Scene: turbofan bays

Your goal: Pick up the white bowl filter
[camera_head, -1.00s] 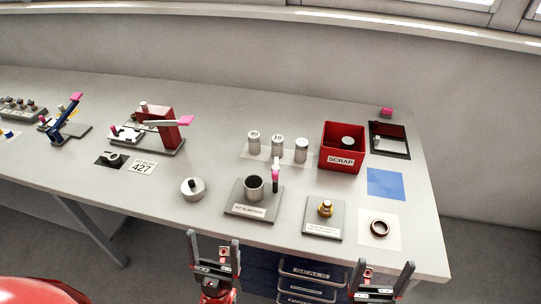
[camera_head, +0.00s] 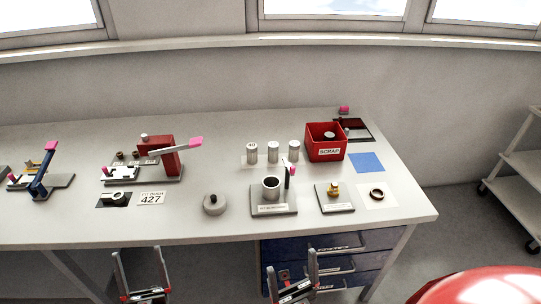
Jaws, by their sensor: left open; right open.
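Three pale cylinders with light tops stand in a row on a pale mat at the back of the bench: a left one (camera_head: 251,152), a middle one (camera_head: 273,152) and a right one (camera_head: 294,152). I cannot tell from the picture which, if any, is the white bowl filter. A grey open cup (camera_head: 271,187) stands on a labelled plate in front of them. My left gripper (camera_head: 139,253) is open and empty, low at the bench's front edge. My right gripper (camera_head: 291,261) is open and empty, in front of the drawers, below the cup.
A red SCRAP box (camera_head: 312,155) stands right of the cylinders. A grey round part (camera_head: 214,204) and a plate with a brass fitting (camera_head: 334,190) flank the cup. A red press (camera_head: 164,158) with a pink-tipped lever stands left. Blue drawers (camera_head: 290,250) lie under the bench.

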